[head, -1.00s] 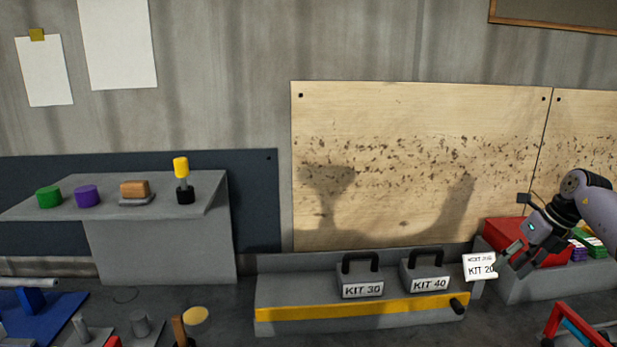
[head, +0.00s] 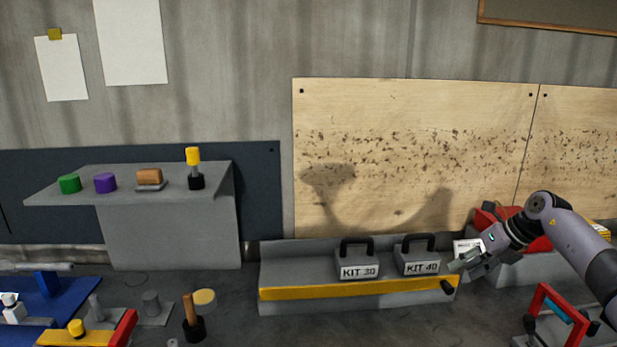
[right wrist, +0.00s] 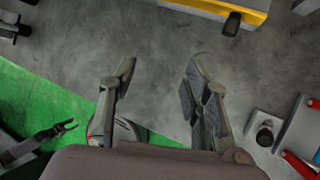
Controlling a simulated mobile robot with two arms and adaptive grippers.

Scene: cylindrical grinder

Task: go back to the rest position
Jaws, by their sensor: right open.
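My right gripper (head: 468,262) is open and empty in the head view, in front of the right end of the grey kit rack (head: 330,306). In the right wrist view its two fingers (right wrist: 160,85) stand apart with only bare grey floor or bench surface between them. My right arm comes in from the right edge. My left gripper is not in view.
Kit boxes KIT 30 (head: 357,270) and KIT 40 (head: 421,266) sit on the rack. A white label card (head: 466,246) is partly behind my gripper. A red-framed fixture (head: 556,320) stands at lower right. A grey shelf (head: 170,235) at left holds small coloured items.

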